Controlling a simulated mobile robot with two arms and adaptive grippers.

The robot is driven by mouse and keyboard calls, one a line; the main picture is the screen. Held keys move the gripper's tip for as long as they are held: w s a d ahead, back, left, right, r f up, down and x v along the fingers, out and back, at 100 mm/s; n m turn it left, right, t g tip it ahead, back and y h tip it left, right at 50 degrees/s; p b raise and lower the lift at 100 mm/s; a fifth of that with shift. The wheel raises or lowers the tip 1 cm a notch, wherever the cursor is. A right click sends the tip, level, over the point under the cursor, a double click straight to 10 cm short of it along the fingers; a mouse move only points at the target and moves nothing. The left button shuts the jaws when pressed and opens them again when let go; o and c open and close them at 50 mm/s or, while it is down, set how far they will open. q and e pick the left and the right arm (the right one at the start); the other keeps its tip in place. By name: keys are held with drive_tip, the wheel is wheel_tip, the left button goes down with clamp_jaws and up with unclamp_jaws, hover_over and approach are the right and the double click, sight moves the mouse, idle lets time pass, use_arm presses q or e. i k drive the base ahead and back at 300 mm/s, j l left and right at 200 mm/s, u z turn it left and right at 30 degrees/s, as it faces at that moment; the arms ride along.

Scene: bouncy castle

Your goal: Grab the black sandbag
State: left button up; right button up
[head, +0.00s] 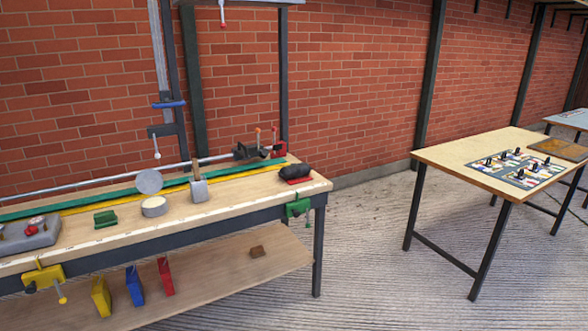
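A black, rounded object that looks like the black sandbag (295,171) lies on a small red pad (300,181). The pad is near the right end of the long wooden workbench (235,200). Nothing covers the bag from above. Neither of my grippers shows in the head view.
On the bench are a grey block with a handle (199,191), a round tin (154,207), a green block (105,218) and a long metal bar (95,183). A green clamp (298,208) grips the front edge. A game table (453,165) stands right, with open floor between.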

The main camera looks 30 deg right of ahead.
sight(294, 170)
drive_tip(key=i+l, duration=0.25)
drive_tip(key=l, duration=0.15)
drive_tip(key=i+l+u, duration=0.1)
drive_tip(key=i+l, duration=0.45)
drive_tip(key=l, duration=0.2)
drive_tip(key=i+l+u, duration=0.1)
drive_tip(key=i+l, duration=0.15)
drive_tip(key=l, duration=0.15)
drive_tip(key=i+l+u, duration=0.1)
drive_tip(key=i+l, duration=0.15)
drive_tip(key=l, duration=0.15)
drive_tip(key=i+l, duration=0.25)
drive_tip(key=l, duration=0.2)
